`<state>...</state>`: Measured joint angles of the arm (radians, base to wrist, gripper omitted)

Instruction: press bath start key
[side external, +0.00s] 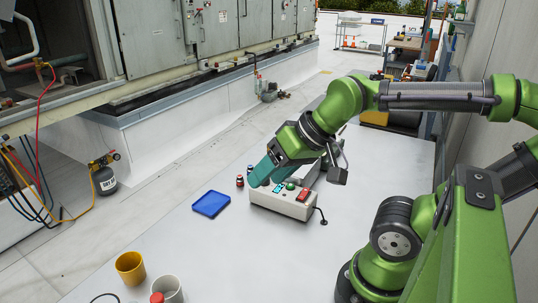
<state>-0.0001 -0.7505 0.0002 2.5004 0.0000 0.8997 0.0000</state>
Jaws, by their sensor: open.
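A light grey control box (280,206) sits on the white table. Its top carries a small cyan-lit patch (279,188), a round green button (291,186) and a red switch (303,196). I cannot read any labels, so I cannot tell which one is the bath start key. My gripper (277,177) points down at the box from above and behind, with its teal fingers apart and nothing seen between them. One finger is at the box's left end; the other is partly hidden. I cannot tell whether a fingertip touches the box.
A blue tray (211,204) lies left of the box, with small dark red-topped items (240,181) near it. A yellow cup (130,268) and a whitish cup (168,288) stand at the front left. A black cable (321,216) leaves the box's right side. The front middle of the table is clear.

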